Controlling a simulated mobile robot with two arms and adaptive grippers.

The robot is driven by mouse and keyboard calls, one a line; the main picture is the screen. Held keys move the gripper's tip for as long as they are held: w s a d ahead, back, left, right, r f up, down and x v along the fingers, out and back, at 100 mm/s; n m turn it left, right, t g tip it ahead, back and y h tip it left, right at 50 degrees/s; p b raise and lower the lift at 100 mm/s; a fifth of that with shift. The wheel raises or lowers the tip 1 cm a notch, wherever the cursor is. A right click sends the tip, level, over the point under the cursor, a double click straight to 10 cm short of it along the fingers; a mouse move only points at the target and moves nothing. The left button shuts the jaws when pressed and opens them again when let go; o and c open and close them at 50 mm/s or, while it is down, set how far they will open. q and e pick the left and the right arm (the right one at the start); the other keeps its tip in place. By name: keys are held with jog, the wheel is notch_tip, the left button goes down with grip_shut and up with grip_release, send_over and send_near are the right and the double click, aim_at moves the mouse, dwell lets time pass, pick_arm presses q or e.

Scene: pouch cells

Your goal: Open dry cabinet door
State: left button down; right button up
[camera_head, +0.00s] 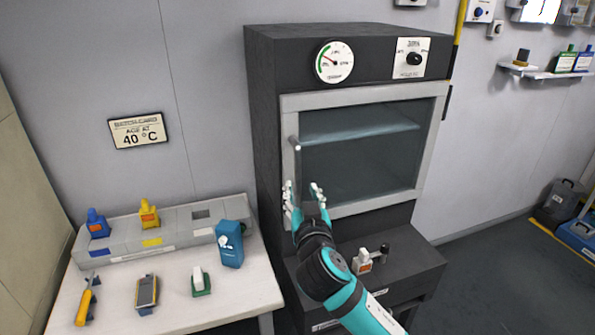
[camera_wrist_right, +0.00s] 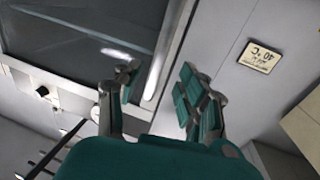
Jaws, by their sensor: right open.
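The dry cabinet (camera_head: 270,120) is a dark grey cabinet with a light-framed glass door (camera_head: 360,160), which looks closed. A vertical bar handle (camera_head: 297,165) is on the left side of the door frame. My right gripper (camera_head: 304,190) is open, in front of the lower left of the door, with its fingers on either side of the handle's lower part in the picture. In the right wrist view the handle (camera_wrist_right: 154,78) shows between the open fingers (camera_wrist_right: 158,90); I cannot tell whether they touch it. My left gripper is not in view.
A white table (camera_head: 180,300) at left holds a grey rack (camera_head: 160,232) with bottles, a blue container (camera_head: 229,244) and small tools. A small bottle (camera_head: 362,262) stands on the cabinet's lower ledge, near my right arm. A wall shelf (camera_head: 545,73) is at right.

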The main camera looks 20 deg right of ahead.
aim_at(298, 178)
jog(key=w, duration=0.2)
jog(key=w+p, duration=0.1)
jog(key=w, duration=0.1)
jog(key=w+d, duration=0.1)
jog(key=w, duration=0.2)
jog(key=shift+w+d, duration=0.1)
grip_shut()
dwell(0.4)
